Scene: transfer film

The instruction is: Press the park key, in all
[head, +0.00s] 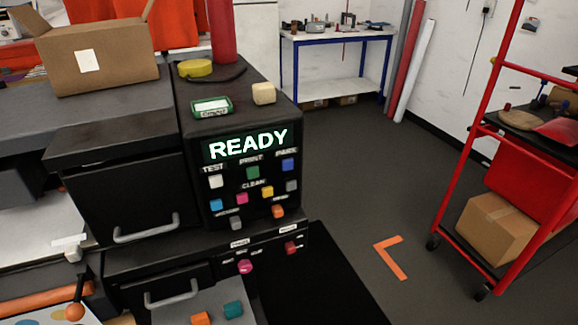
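The black machine's control panel (226,197) faces me near the middle of the head view. Its lit display (248,145) reads READY. A yellow key (267,191) sits by the CLEAN label. Cyan, magenta, grey and orange keys lie around and below. Nothing covers the park key. Neither of my grippers is in view.
A green-framed box (211,107), a beige block (264,93) and a yellow roll (195,68) lie on top of the machine. An open cardboard box (100,62) stands behind left. A red cart (525,170) stands at the right. The floor (345,190) between is mostly clear.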

